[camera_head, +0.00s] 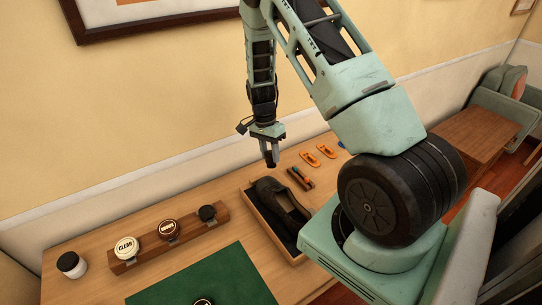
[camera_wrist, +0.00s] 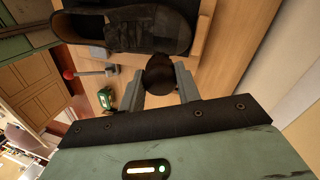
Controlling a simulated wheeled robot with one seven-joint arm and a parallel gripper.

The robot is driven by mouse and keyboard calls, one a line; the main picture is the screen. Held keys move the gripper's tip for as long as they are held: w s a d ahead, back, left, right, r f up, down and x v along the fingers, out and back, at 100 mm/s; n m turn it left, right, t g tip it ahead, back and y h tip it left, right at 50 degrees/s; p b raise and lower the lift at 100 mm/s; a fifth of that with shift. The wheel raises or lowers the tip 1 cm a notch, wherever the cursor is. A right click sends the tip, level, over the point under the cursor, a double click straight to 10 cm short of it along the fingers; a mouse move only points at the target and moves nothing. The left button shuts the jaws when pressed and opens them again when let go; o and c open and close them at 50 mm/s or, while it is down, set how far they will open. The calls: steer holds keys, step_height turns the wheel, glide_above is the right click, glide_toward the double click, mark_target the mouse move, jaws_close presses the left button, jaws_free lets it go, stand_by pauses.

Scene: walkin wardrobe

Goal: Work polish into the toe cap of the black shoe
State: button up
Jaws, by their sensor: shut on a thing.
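The black shoe (camera_head: 270,188) lies in a shallow wooden tray (camera_head: 262,217). My gripper (camera_head: 269,149) is above the far end of the shoe in the head view. In the wrist view my gripper (camera_wrist: 160,92) is shut on a dark, round-headed applicator (camera_wrist: 160,72). The applicator's head is close to the shoe in the picture; I cannot tell whether they touch. Any polish on the applicator cannot be made out.
A wooden rack (camera_head: 190,243) holds a CLEAR tin (camera_head: 126,248), a brown-labelled tin (camera_head: 170,229) and a black round item (camera_head: 207,213). A jar (camera_head: 71,265) stands left. A green mat (camera_head: 215,280) lies in front. Orange pieces (camera_head: 318,155) and a small holder (camera_head: 300,178) lie beyond the tray.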

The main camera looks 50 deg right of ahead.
mark_target(269, 152)
steer(key=shift+r, duration=0.2)
steer(key=shift+p+v, duration=1.05)
steer(key=shift+v, duration=0.45)
steer(key=shift+o, duration=1.4)
steer(key=shift+c, duration=1.4)
steer(key=shift+f, duration=0.15)
steer(key=f+b, duration=0.1)
steer(key=b, duration=0.1)
steer(key=f+t+b, duration=0.1)
steer(key=f+b, duration=0.1)
steer(key=shift+w+t, duration=0.2)
steer(key=shift+t, duration=0.1)
steer(key=shift+w+f+t+h+b, duration=0.25)
steer(key=shift+f+t+b, duration=0.35)
steer(key=shift+b, duration=0.6)
